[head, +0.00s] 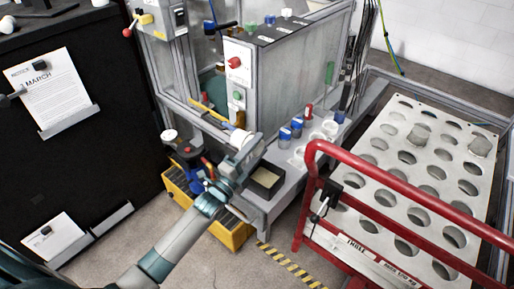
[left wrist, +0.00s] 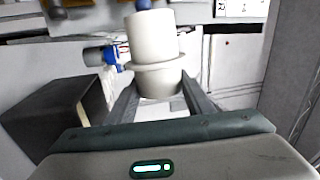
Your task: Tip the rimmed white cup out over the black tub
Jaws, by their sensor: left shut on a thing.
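My left gripper (head: 243,158) is shut on the rimmed white cup (left wrist: 152,40), which is held between its two fingers in the left wrist view. The cup is pale, with a wide rim around its lower part. In the head view the cup (head: 240,138) is small and partly hidden by the gripper, and I cannot tell how far it is tilted. The black tub (head: 265,182) stands at the near end of the grey bench, just right of and below the gripper. A dark box, apparently the tub (left wrist: 62,115), shows at the left in the wrist view. My right gripper is not in view.
Blue-capped containers (head: 285,137) and white cups stand on the bench right of the gripper. A glass-walled machine (head: 235,80) rises behind. A red rail (head: 400,190) and a plate with several holes (head: 415,165) are at the right. A yellow crate (head: 228,232) sits below.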

